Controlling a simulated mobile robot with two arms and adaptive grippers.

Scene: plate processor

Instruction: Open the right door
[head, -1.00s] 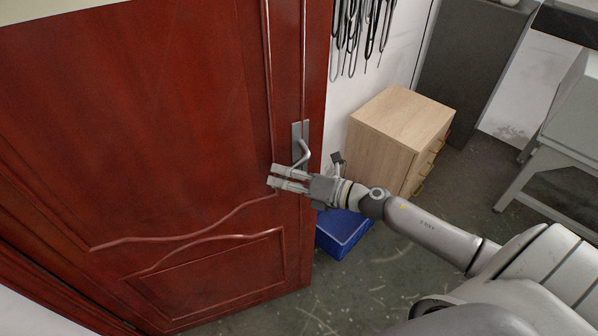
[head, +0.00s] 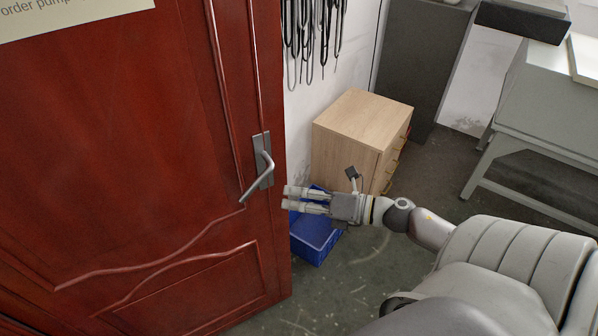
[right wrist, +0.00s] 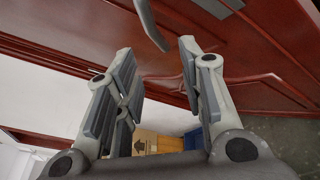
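The red-brown panelled door (head: 130,150) fills the left of the head view. A grey metal handle plate (head: 259,147) sits near its right edge. The lever (head: 256,183) slants down to the left, uncovered. My right gripper (head: 287,199) is right of the lever, beside the door's right edge, with its fingers pointing left and apart. In the right wrist view the gripper (right wrist: 157,52) is open with nothing between its pads. The lever's end (right wrist: 152,24) shows beyond the fingertips, apart from them. My left gripper is not in view.
A wooden drawer cabinet (head: 345,140) stands right of the door. A blue crate (head: 316,240) is on the floor below my right gripper. Black cables (head: 310,35) hang on the white wall. A grey table (head: 535,120) stands at right. Floor between is clear.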

